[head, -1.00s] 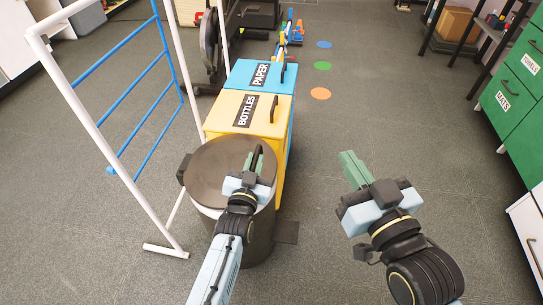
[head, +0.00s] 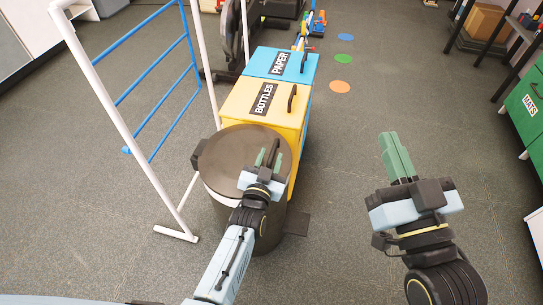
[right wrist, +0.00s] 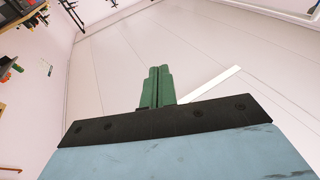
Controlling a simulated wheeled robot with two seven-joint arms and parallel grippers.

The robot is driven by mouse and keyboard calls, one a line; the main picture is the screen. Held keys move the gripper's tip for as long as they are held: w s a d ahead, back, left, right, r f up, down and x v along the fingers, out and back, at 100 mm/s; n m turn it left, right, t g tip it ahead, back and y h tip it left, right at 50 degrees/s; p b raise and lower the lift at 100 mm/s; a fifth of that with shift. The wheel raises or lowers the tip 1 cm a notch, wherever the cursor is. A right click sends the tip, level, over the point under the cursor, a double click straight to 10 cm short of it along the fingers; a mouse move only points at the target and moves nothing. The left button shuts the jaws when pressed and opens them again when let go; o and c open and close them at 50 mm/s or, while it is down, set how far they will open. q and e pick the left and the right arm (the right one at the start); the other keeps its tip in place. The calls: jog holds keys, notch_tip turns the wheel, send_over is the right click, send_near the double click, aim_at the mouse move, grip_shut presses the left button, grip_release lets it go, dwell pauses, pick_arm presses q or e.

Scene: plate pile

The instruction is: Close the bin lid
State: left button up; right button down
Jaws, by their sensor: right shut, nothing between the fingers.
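The bin (head: 222,214) is a dark round can with a pale band under its rim. Its dark round lid (head: 228,165) lies flat across the top, with a hinge block (head: 197,155) at the left. My left gripper (head: 268,158) is over the right part of the lid, its two green fingers apart. The black lid handle (head: 272,151) shows between or just behind the fingers; I cannot tell whether they touch it. My right gripper (head: 392,136) is shut and empty over the floor to the right. Its closed green fingers show in the right wrist view (right wrist: 157,78).
A yellow BOTTLES bin (head: 236,101) and a blue PAPER bin (head: 301,75) stand behind the round bin. A white and blue rack (head: 110,110) stands at the left. A green MATS drawer (head: 525,105) is at the right.

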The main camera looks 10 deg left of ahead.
pick_arm(q)
jog(key=shift+d+r, duration=0.2)
jog(key=shift+r, duration=0.05)
